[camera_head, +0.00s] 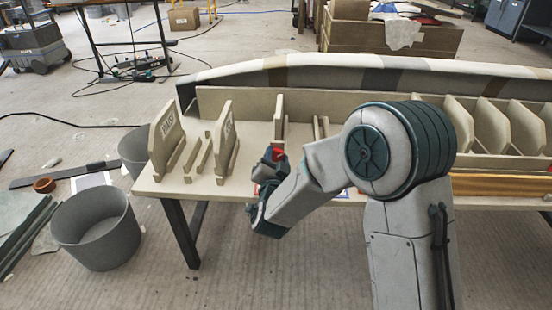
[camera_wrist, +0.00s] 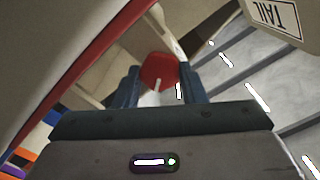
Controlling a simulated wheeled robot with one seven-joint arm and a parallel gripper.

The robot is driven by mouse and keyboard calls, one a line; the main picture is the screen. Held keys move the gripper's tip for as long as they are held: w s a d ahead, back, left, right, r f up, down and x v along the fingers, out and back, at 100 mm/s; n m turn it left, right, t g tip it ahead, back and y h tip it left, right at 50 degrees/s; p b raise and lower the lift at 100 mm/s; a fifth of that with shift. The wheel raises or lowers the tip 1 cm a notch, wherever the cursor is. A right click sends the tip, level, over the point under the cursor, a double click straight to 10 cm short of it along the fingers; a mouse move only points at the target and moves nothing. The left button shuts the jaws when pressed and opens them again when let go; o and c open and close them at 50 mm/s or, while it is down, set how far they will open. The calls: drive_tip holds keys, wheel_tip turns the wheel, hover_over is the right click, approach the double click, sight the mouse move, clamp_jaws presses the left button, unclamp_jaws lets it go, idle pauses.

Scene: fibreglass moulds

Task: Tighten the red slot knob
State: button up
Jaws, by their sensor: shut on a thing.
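The red slot knob (camera_wrist: 159,70) is between the two fingers of my gripper (camera_wrist: 159,86) in the wrist view. A pale line runs down its lower edge. My gripper is shut on it, with one finger at each side. In the head view a small part of the red knob (camera_head: 278,154) shows at the tip of my gripper (camera_head: 270,160), by the front edge of the table (camera_head: 215,188). My gripper and arm hide most of the knob and what it sits on there.
Upright labelled panels (camera_head: 167,138) stand on the table left of my gripper; a panel marked TAIL (camera_wrist: 284,18) is at the wrist view's upper right. A long pale mould (camera_head: 330,75) lies behind. A grey bin (camera_head: 98,230) stands on the floor at left.

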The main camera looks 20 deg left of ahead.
drive_tip(key=shift+m, duration=0.3)
drive_tip(key=o, duration=1)
drive_tip(key=shift+s, duration=0.15)
drive_tip(key=p+v, duration=0.3)
drive_tip(key=v, duration=1)
drive_tip(key=shift+s+d, duration=0.15)
drive_tip(key=shift+s, duration=0.15)
